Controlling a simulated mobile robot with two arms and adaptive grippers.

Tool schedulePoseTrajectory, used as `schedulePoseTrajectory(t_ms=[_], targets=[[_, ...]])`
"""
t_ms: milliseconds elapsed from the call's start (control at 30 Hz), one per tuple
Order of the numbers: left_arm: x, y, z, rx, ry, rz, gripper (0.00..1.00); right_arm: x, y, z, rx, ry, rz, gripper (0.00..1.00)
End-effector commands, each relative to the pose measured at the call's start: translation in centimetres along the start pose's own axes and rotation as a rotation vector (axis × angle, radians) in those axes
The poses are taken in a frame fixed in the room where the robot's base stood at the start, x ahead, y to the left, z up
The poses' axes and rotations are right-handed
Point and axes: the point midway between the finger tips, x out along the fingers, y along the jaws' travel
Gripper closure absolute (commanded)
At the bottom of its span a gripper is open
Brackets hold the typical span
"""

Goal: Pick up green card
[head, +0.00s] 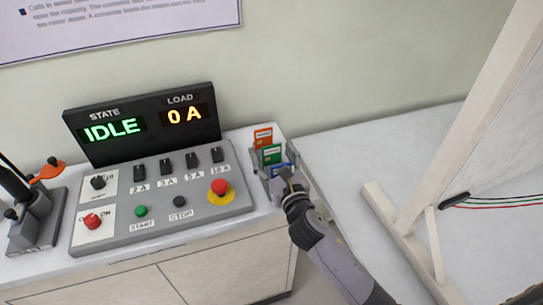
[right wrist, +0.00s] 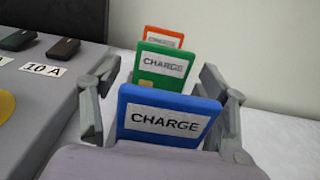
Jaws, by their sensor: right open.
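The green card (head: 271,154) stands upright in a row of cards at the right end of the bench, between an orange card (head: 263,138) behind and a blue card (head: 281,171) in front. In the right wrist view the green card (right wrist: 163,68) reads CHARGE, its lower part hidden by the blue card (right wrist: 166,117). The orange card (right wrist: 163,36) shows behind it. My right gripper (head: 287,182) is at the front of the row. In the wrist view its open fingers (right wrist: 158,78) are spread on both sides of the cards. My left gripper is not in view.
A grey control panel (head: 160,195) with switches and a red button (head: 219,187) stands left of the cards. Its display (head: 143,122) reads IDLE and 0 A. A lever device (head: 38,215) is at far left. A pale wooden frame (head: 440,170) stands to the right.

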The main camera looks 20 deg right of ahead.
Motion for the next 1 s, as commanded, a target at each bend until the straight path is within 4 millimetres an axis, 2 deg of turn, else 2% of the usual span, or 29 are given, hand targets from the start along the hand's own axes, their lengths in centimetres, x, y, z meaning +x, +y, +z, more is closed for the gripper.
schedulePoseTrajectory(t_ms=[167, 767, 1000], targets=[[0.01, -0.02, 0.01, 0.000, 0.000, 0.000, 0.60, 0.01, 0.01, 0.01, 0.000, 0.000, 0.000, 0.32], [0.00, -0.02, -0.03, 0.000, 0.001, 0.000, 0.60, -0.03, 0.01, 0.00, 0.000, 0.000, 0.000, 0.71], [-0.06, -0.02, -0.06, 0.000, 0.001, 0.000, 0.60, -0.02, 0.02, 0.08, 0.000, -0.001, 0.000, 0.71]])
